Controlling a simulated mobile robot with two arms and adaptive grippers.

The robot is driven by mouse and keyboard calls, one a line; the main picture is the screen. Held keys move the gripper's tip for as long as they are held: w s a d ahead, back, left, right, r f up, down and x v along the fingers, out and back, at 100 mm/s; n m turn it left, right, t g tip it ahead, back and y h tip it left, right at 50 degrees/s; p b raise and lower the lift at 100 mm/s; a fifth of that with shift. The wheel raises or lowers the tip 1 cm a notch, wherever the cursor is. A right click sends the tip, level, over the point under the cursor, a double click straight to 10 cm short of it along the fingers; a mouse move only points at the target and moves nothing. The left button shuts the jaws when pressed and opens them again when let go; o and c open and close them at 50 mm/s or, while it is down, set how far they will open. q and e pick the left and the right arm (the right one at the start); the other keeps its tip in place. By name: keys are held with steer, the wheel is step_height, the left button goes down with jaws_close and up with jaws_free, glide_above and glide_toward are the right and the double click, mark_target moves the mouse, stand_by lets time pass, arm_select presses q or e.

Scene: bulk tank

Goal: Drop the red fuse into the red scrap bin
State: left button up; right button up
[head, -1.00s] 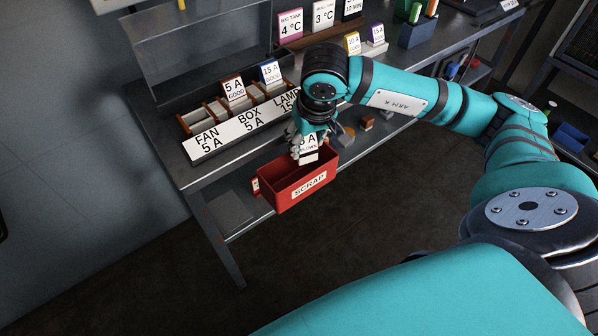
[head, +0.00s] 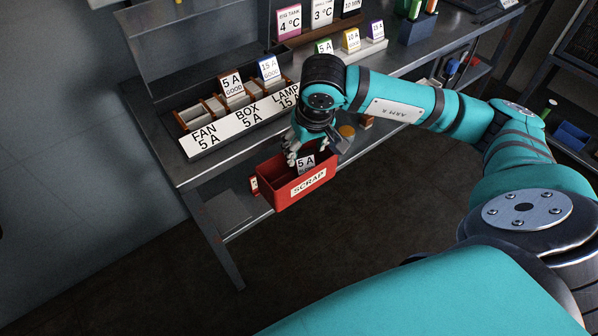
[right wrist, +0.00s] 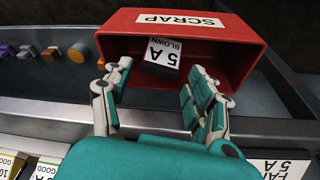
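The fuse (right wrist: 163,52) carries a white label reading "5 A BLOWN". It is inside the red scrap bin (right wrist: 233,27), tilted, with a dark body in shadow. Whether it rests on the bin's floor is unclear. In the head view the fuse's label (head: 306,163) shows just inside the bin (head: 290,198), below my right gripper (head: 297,153). In the right wrist view my right gripper (right wrist: 168,80) has its fingers spread, one each side of the fuse and apart from it. My left gripper is out of view.
Several small coloured parts (right wrist: 52,53) lie on the bench beside the bin.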

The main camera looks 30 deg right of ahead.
steer(key=shift+o, duration=0.7)
steer(key=v, duration=1.2)
steer(key=shift+w, duration=0.1)
